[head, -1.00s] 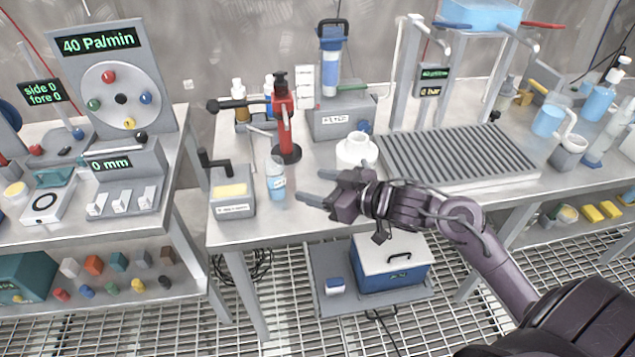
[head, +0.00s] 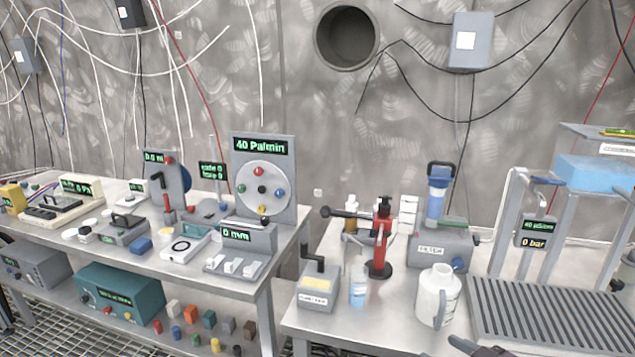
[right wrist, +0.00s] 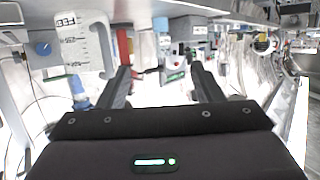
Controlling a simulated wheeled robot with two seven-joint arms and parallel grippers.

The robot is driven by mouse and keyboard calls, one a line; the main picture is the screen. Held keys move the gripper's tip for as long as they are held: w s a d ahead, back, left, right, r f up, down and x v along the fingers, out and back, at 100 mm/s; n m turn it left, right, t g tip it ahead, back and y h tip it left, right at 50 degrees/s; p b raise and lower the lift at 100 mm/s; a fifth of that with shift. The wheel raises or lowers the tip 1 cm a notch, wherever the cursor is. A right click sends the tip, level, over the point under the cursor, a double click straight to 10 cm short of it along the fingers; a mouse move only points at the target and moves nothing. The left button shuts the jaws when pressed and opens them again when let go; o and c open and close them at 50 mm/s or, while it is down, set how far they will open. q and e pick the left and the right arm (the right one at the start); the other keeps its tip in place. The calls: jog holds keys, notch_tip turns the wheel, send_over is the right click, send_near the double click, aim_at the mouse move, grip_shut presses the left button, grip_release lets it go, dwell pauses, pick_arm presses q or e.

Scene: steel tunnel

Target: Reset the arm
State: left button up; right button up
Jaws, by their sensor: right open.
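My right gripper (head: 478,347) shows only as a dark fingertip part at the bottom edge of the head view, just below the white jug (head: 436,297). In the right wrist view my right gripper (right wrist: 165,78) has its two dark fingers apart with nothing between them. That view looks upside down, and the jug with graduation marks (right wrist: 80,45) shows left of the fingers, apart from them. The rest of my right arm is out of the head view. My left gripper is not in view.
The right bench holds a red-and-black stand (head: 380,262), a small beaker (head: 358,288), a blue-capped filter unit (head: 440,240) and a ribbed grey tray (head: 550,315). The left bench carries a dial panel (head: 262,185) and several instruments. A round wall opening (head: 346,37) is above.

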jog(key=s+a+f+m+g+h, duration=0.25)
jog(key=s+f+g, duration=0.3)
jog(key=s, duration=0.35)
jog(key=s+a+f+m+g+h, duration=0.1)
jog(key=s+f+g+h, duration=0.3)
jog(key=s+f, duration=0.4)
notch_tip(320, 180, down, 24)
jog(key=s+g+p, duration=0.1)
jog(key=s+p, duration=0.1)
jog(key=p, duration=0.1)
pick_arm(q)
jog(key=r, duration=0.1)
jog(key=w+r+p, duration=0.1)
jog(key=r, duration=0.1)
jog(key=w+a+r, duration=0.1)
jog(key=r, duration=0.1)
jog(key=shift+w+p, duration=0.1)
jog(key=shift+p, duration=0.3)
pick_arm(e)
jog(key=s+d+f, duration=0.1)
jog(key=s+f, duration=0.7)
jog(key=s, duration=0.2)
jog(key=s+d+f+g, duration=0.1)
jog(key=s+d+f, duration=0.1)
jog(key=s+f, duration=0.7)
jog(key=shift+s+d+f, duration=0.25)
jog(key=shift+s, duration=0.65)
